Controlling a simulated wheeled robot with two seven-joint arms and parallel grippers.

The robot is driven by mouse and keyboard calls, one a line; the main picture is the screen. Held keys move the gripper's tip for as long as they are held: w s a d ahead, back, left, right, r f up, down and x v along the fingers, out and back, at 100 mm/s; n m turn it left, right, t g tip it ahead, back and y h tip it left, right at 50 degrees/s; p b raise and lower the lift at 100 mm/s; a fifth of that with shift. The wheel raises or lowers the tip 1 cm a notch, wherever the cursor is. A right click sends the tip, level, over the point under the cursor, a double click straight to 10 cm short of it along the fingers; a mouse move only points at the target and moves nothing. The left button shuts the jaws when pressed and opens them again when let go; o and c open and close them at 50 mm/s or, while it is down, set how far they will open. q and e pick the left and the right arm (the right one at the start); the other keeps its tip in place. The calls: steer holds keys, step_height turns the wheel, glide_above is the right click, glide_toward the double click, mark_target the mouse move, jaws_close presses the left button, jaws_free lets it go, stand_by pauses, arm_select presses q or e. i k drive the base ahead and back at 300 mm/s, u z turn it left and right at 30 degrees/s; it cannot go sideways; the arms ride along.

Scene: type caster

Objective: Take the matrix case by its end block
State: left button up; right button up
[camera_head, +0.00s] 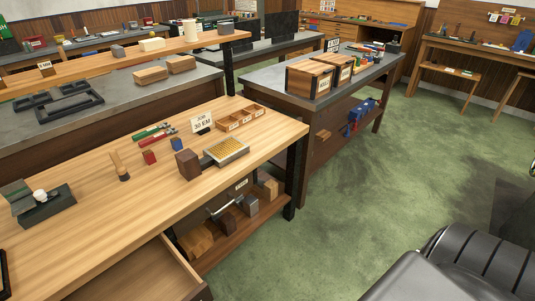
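The matrix case (226,151) appears to be the flat, grey-rimmed frame with a yellow gridded face. It lies on the near wooden bench, close to the right part of its top. A dark brown block (187,164) stands at its left end and looks like the end block. A short link seems to join the two, but it is too small to tell. Neither of my grippers shows in the head view, and nothing is holding the case.
The near wooden bench (100,210) carries a sign card (202,124), a sectioned wooden tray (240,117), a red block (149,157), a blue block (176,144) and a brush-like tool (120,166). A drawer (135,275) is open at the front.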

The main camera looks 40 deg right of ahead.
mark_target(221, 154)
steer(key=z, duration=1)
steer(key=k, duration=0.55)
steer(key=z, duration=1.2)
steer(key=i, duration=1.25)
steer(key=u, duration=0.35)
steer(key=i, duration=0.85)
steer(key=u, duration=0.7)
